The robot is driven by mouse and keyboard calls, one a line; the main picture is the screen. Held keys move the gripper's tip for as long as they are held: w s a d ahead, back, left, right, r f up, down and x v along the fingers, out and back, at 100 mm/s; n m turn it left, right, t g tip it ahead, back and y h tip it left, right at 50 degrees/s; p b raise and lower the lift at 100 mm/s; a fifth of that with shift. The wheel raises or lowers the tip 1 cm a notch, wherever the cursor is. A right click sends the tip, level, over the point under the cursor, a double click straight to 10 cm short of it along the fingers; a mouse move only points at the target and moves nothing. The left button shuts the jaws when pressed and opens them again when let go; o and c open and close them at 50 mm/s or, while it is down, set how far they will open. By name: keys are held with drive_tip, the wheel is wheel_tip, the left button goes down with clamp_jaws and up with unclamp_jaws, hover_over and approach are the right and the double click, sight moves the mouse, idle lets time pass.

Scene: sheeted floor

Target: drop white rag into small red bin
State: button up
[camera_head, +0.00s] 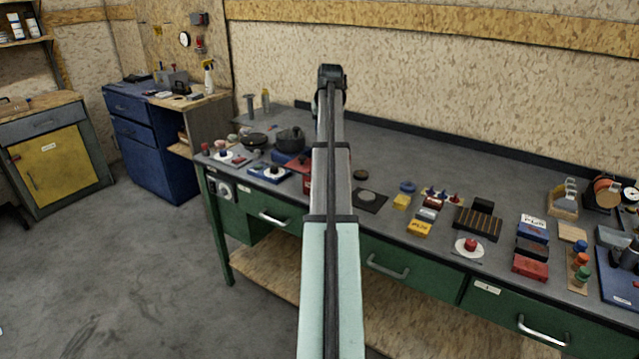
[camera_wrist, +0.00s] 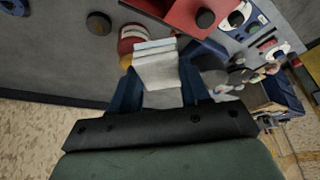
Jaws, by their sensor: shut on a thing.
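In the wrist view my gripper (camera_wrist: 157,84) has its dark blue fingers closed on a folded white rag (camera_wrist: 158,66), which sticks out past the fingertips. The head view shows my arm reaching over the workbench, but it hides the gripper and the rag. A red box-like thing (camera_wrist: 180,14) lies beyond the rag at the top of the wrist view. In the head view a red thing (camera_head: 298,163) shows partly behind my arm, and a small red box (camera_head: 530,267) stands near the bench's front right. I cannot tell which is the small red bin.
The grey workbench (camera_head: 400,158) is crowded along its front with small boxes, including a yellow box (camera_head: 418,228). A black pot (camera_head: 290,140) stands left of my arm. The back strip of the bench is mostly clear. A blue cabinet (camera_head: 155,155) stands at the left.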

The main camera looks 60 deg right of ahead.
drive_tip(key=shift+s+a+f+n, duration=0.15)
drive_tip(key=shift+a+f+n, duration=0.1)
drive_tip(key=shift+a, duration=0.1)
drive_tip(key=shift+s+a+f+n, duration=0.1)
drive_tip(key=shift+a+n, duration=0.15)
drive_tip(key=shift+a, duration=0.1)
drive_tip(key=shift+f, duration=2.95)
drive_tip(key=o, duration=1.1)
drive_tip(key=v, duration=1.3)
drive_tip(key=shift+s+r, duration=0.2)
drive_tip(key=shift+r, duration=0.25)
drive_tip(key=shift+d, duration=0.15)
